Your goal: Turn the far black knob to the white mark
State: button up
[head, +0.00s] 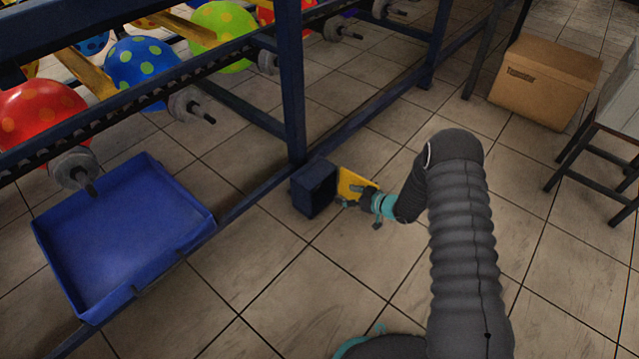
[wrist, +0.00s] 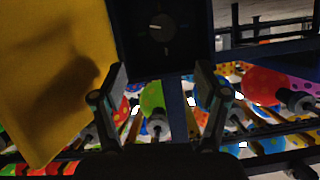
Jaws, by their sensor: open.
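A round black knob (wrist: 159,28) sits inside a dark box (wrist: 201,14) in the wrist view. A short pale line on the knob lies roughly level, and faint marks surround it; which one is the white mark I cannot tell. In the head view the dark blue box (head: 314,188) hangs by the rack post, with a yellow panel (head: 353,184) beside it; the knob is hidden there. My gripper (wrist: 160,72) is open and empty, its fingers apart below the knob in the picture. In the head view my gripper (head: 362,197) is beside the yellow panel, facing the box.
The yellow panel (wrist: 50,75) fills the wrist view's left side, close to my left finger. A blue tray (head: 120,235) is at left. A cardboard box (head: 545,82) and table (head: 620,105) stand right. Floor between is clear.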

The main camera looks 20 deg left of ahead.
aim_at(317, 188)
jog(key=x, duration=0.4)
jog(key=b+x, duration=0.1)
jog(key=x, duration=0.4)
jog(key=b+x, duration=0.1)
jog(key=x, duration=0.4)
jog(key=shift+s+a+f, duration=0.2)
jog(key=shift+s, duration=0.05)
jog(key=shift+c, duration=0.3)
jog(key=c, duration=1.1)
